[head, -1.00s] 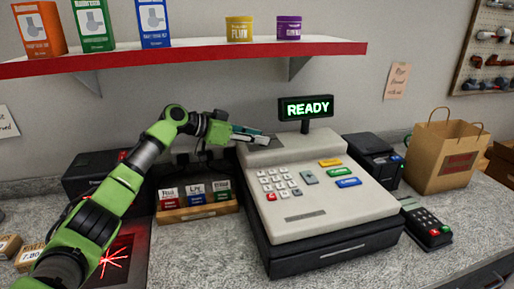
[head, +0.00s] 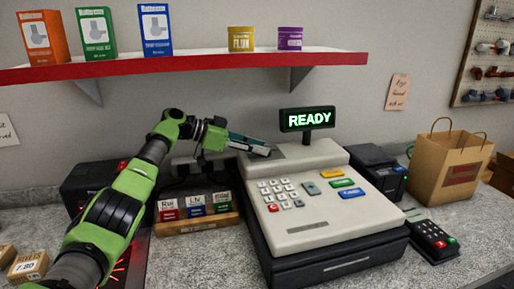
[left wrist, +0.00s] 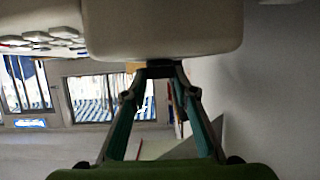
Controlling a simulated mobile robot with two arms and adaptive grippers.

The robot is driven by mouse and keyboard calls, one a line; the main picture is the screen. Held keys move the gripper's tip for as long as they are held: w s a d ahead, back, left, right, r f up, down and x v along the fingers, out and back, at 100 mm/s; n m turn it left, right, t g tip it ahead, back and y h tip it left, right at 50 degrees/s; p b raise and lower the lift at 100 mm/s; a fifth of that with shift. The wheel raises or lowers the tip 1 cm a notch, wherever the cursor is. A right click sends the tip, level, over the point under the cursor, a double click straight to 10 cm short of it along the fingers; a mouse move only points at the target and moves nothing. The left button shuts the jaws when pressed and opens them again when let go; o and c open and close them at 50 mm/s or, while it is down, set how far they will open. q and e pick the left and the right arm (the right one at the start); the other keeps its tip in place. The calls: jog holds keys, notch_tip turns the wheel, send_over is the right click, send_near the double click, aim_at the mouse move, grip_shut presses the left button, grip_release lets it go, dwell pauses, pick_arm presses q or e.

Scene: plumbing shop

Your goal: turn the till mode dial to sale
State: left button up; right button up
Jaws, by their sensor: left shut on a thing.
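The till (head: 335,235) is a cream register with a black base, keypad and a display (head: 307,119) reading READY in green. My left gripper (head: 267,151) is at the till's upper left, by the sloped back part. In the left wrist view the fingers of my left gripper (left wrist: 158,72) converge on a small dark piece against the till's edge (left wrist: 165,35). This fits the mode dial, but its face, pointer and labels are hidden, so its setting cannot be read. My right gripper is out of view.
A red-edged shelf (head: 200,64) with boxes and tins hangs above my left arm. A rack of small packets (head: 195,222) stands left of the till. A card reader (head: 432,238), black printer (head: 378,172) and paper bag (head: 450,170) are on the right.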

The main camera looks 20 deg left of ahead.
pick_arm(q)
jog(key=shift+f, duration=0.15)
jog(key=o, duration=1.1)
jog(key=v, duration=1.2)
